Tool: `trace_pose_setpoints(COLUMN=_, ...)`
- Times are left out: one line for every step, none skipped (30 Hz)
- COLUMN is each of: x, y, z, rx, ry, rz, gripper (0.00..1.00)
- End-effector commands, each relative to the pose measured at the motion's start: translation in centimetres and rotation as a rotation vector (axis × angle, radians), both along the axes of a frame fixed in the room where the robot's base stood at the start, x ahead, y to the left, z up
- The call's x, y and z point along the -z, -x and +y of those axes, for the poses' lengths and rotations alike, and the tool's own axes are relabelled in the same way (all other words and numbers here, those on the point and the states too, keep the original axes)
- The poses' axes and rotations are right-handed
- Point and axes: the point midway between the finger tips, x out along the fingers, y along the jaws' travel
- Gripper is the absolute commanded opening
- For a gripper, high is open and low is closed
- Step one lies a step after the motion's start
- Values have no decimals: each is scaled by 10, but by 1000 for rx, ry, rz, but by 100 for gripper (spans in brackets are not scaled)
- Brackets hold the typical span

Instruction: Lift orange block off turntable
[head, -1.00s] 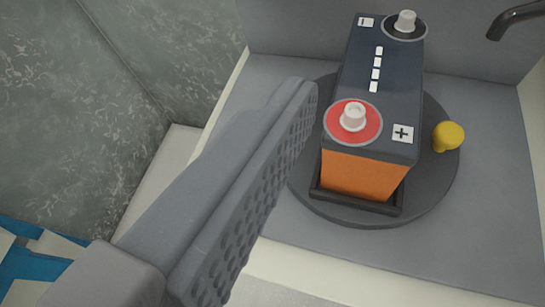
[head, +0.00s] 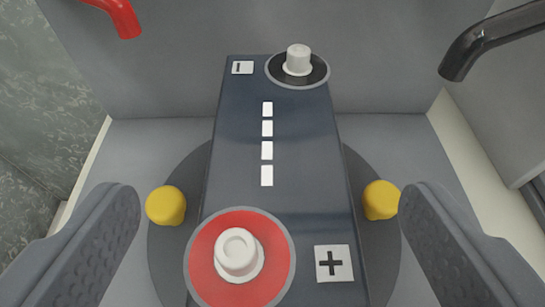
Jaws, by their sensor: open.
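The orange block is a battery (head: 305,185) with a dark top, seen from above in the middle of the view. Its orange side is out of sight now. A white post on a red disc (head: 238,258) is at its near end, beside a plus sign. A white post on a black disc (head: 298,62) is at its far end. It sits on the dark round turntable (head: 172,250). My gripper (head: 272,245) is open, one ridged finger on each side of the battery's near end. Both fingers are apart from it, with gaps visible.
A yellow knob stands left of the battery (head: 166,205) and another right of it (head: 381,200). A red bent rod (head: 120,15) and a black bent rod (head: 490,38) hang over the back corners. A grey wall (head: 200,30) is behind.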

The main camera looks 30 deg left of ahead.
Motion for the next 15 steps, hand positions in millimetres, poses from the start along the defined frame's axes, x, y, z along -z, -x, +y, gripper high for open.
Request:
trace_pose_setpoints(x=1, y=-2, z=1, rx=0, ry=0, rz=0, gripper=85)
trace_pose_setpoints(x=1, y=-3, z=2, rx=0, ry=-1, rz=-1, gripper=85)
trace_pose_setpoints(x=2, y=-4, z=2, rx=0, ry=-1, rz=-1, gripper=85)
trace_pose_setpoints(x=2, y=-5, z=2, rx=0, ry=0, rz=0, gripper=85)
trace_pose_setpoints(x=3, y=-6, z=3, rx=1, ry=0, rz=-1, gripper=85)
trace_pose_setpoints(x=5, y=-8, z=4, rx=1, ry=0, rz=0, gripper=85)
trace_pose_setpoints(x=6, y=-10, z=4, rx=1, ry=0, rz=0, gripper=85)
trace_pose_setpoints(x=8, y=-12, z=5, rx=1, ry=1, rz=1, gripper=85)
trace_pose_setpoints(x=11, y=-15, z=7, rx=1, ry=1, rz=1, gripper=85)
trace_pose_setpoints(x=13, y=-18, z=8, rx=1, ry=1, rz=2, gripper=85)
trace_pose_setpoints(x=15, y=-21, z=9, rx=2, ry=2, rz=2, gripper=85)
trace_pose_setpoints(x=18, y=-25, z=11, rx=2, ry=2, rz=2, gripper=85)
trace_pose_setpoints(x=20, y=-28, z=12, rx=2, ry=2, rz=1, gripper=85)
trace_pose_setpoints(x=20, y=-31, z=14, rx=2, ry=1, rz=0, gripper=85)
trace_pose_setpoints(x=21, y=-35, z=17, rx=2, ry=1, rz=0, gripper=85)
